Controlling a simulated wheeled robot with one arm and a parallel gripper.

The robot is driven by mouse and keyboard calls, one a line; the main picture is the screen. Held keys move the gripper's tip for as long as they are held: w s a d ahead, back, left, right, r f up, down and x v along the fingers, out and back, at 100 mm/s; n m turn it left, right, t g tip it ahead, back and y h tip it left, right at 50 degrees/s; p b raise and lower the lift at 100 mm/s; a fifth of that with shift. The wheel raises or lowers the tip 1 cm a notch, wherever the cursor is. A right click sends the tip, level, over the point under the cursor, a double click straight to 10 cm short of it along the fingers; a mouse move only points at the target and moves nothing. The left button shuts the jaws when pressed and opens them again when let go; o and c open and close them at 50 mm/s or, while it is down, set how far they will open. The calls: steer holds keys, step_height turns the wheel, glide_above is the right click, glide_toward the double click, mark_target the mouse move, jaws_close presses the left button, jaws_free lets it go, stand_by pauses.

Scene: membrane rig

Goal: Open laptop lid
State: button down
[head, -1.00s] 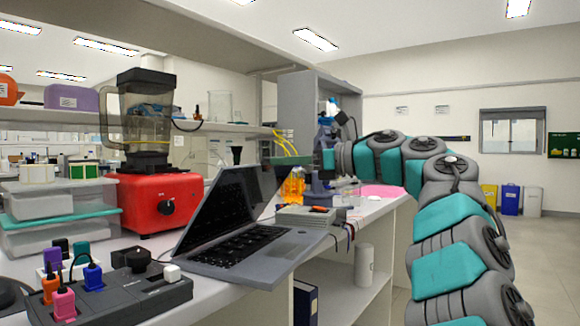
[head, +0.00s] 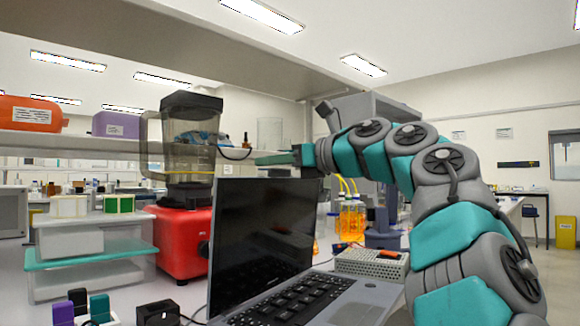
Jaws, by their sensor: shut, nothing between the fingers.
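The laptop stands open on the bench. Its dark screen lid (head: 262,232) rises steeply from the grey keyboard base (head: 345,308) and faces right of centre. The base runs out of the bottom of the picture. My gripper (head: 268,159) is at the end of my arm, pointing left, seen edge-on just above the lid's top edge in the picture. It is shut and empty. I cannot tell whether it touches the lid or is behind it.
A red blender (head: 184,240) stands behind the lid at left, beside stacked clear boxes (head: 90,262). A grey rack (head: 372,264) and an orange flask (head: 351,222) stand behind the base. A shelf (head: 75,143) spans the back. Colored blocks (head: 78,301) stand at front left.

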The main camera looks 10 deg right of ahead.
steer(key=shift+x, duration=1.2)
stand_by(0.5)
